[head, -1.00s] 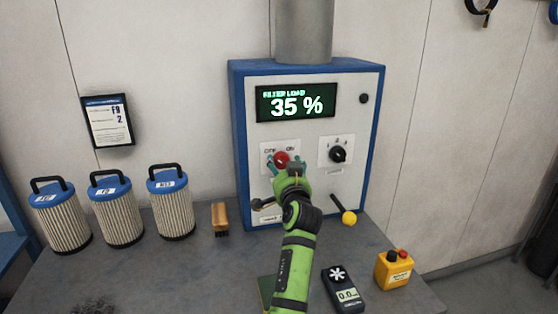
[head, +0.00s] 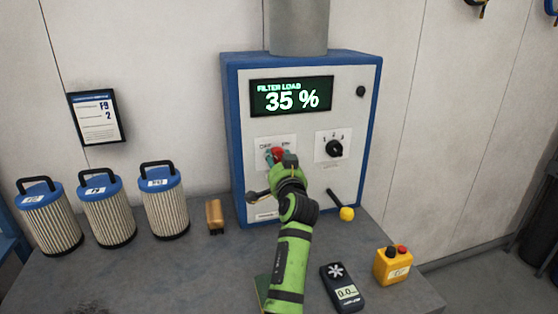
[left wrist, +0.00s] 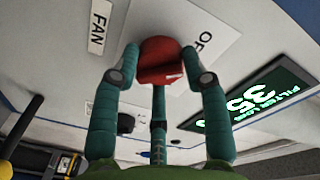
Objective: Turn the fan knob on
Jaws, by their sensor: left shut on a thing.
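The red fan knob (head: 277,153) sits on a white OFF/ON plate (head: 261,142) on the front of the blue and light grey control box (head: 234,130). My left gripper (head: 279,158) is at the knob, its arm partly covering the plate. In the left wrist view the teal fingers of the left gripper (left wrist: 160,62) stand on both sides of the red knob (left wrist: 158,50) and are shut on it. A FAN label (left wrist: 100,26) shows beside the plate there. The knob's exact pointing direction is hard to tell. My right gripper is not in view.
A display (head: 291,96) reads FILTER LOAD 35 %. A black selector knob (head: 334,148) and a yellow-ended lever (head: 346,213) are to the right. Several filter cartridges (head: 165,205) and a brush (head: 214,216) stand left.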

